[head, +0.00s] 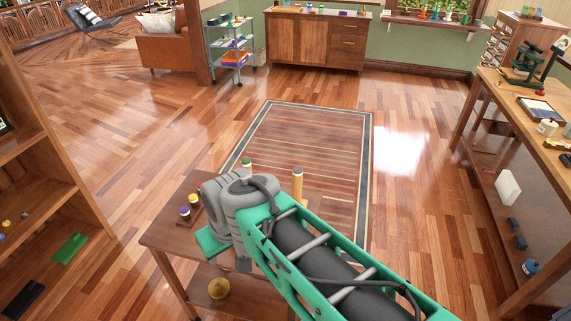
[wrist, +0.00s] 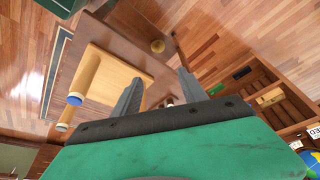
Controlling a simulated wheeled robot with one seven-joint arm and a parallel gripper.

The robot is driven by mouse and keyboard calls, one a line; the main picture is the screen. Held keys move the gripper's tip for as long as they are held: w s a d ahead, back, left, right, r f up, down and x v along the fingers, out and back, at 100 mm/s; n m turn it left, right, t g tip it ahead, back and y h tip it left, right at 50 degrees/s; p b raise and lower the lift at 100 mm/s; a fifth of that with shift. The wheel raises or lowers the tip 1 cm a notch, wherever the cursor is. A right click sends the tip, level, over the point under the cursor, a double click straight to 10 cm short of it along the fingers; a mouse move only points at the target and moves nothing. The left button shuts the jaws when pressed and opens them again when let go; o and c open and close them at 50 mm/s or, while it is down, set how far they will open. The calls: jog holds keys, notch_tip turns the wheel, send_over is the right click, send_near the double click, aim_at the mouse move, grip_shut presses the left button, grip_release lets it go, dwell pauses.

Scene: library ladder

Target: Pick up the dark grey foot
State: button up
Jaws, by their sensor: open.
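I cannot single out a dark grey foot with certainty. In the wrist view, small dark and white pieces (wrist: 168,102) show between my fingers, partly hidden by the gripper body. My gripper (wrist: 160,77) is open and empty, its two grey fingers apart above a small wooden table. In the head view, my arm covers much of this table (head: 162,234). At its left end stand a purple-topped piece (head: 185,212) and a yellow-topped piece (head: 195,201). Wooden posts (head: 297,184) stand behind my arm; in the wrist view one post (wrist: 85,78) has a blue end.
A brass-coloured object (head: 218,288) sits on the table's lower shelf. A bookcase at left holds a green piece (head: 70,248) and a black slab (head: 22,298). A workbench (head: 540,115) stands at right with dark blocks (head: 520,242) below. The rug (head: 310,135) ahead is clear.

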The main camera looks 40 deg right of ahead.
jog(key=shift+o, duration=0.2)
jog(key=w+d+f+t+b, duration=0.2)
jog(key=w+d+f+b, duration=0.1)
jog(key=w+d, duration=0.3)
jog(key=shift+w+d+f, duration=0.4)
jog(key=shift+w, duration=0.15)
jog(key=m+t+h+b, duration=0.3)
jog(key=t+b, duration=0.3)
jog(key=t, duration=0.1)
send_near(300, 174)
jog(key=x, duration=0.4)
jog(key=shift+w, duration=0.1)
jog(key=p+x, duration=0.1)
jog(key=x, duration=0.5)
jog(key=shift+w+f, duration=0.1)
jog(key=shift+w, duration=0.25)
jog(key=shift+w+d+f, duration=0.15)
jog(key=shift+w+d, duration=0.05)
jog(key=shift+w, duration=0.15)
jog(key=shift+c, duration=0.4)
grip_shut()
